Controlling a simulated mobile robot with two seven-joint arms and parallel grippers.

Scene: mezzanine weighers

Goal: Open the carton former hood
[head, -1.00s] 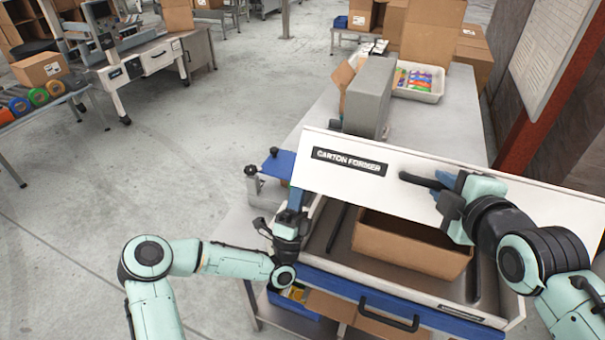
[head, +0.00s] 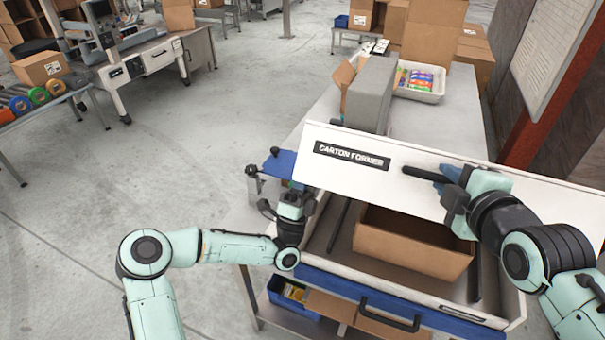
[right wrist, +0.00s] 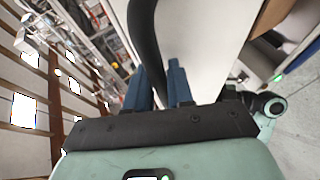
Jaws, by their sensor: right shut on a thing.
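The carton former hood (head: 350,180) is a white panel with a black "CARTON FORMER" label, and it is tilted up over the machine. Its dark bar handle (head: 424,174) is on the front face. My right gripper (head: 450,174) is shut on this handle. In the right wrist view the black handle (right wrist: 143,35) runs down between the blue fingers of my right gripper (right wrist: 160,82). Below the hood, the open body shows a brown carton (head: 410,250) inside. My left gripper (head: 283,207) is beside the machine's left side; its fingers are too small to read.
A blue drawer front with a dark handle (head: 388,313) is below the opening. A grey box-shaped unit (head: 371,92) and a white tray of colourful packs (head: 419,82) are on the table behind the hood. A red post (head: 530,125) stands at right.

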